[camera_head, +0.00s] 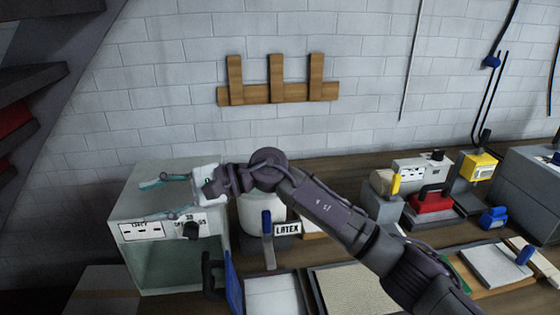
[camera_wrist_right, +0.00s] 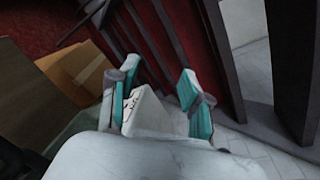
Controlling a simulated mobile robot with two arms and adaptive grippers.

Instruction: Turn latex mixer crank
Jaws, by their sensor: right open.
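The latex mixer is a white tub (camera_head: 262,207) with a dark LATEX label (camera_head: 287,228), behind the middle of the bench in the head view. A blue upright handle (camera_head: 266,223) on a grey stem stands at its front; I cannot tell for sure that it is the crank. My right arm passes over the tub and hides part of it. My right gripper (camera_head: 164,197) is open, left of the tub and over the top of a grey cabinet, its teal fingers pointing left. In the right wrist view the open fingers (camera_wrist_right: 161,98) hold nothing. My left gripper is not in view.
The grey cabinet (camera_head: 180,262) with labels and a dark knob stands at the left. A wooden rack (camera_head: 278,94) hangs on the brick wall. Machines with a red block (camera_head: 432,203) and a yellow box (camera_head: 478,166) stand at the right. Flat panels lie along the bench front.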

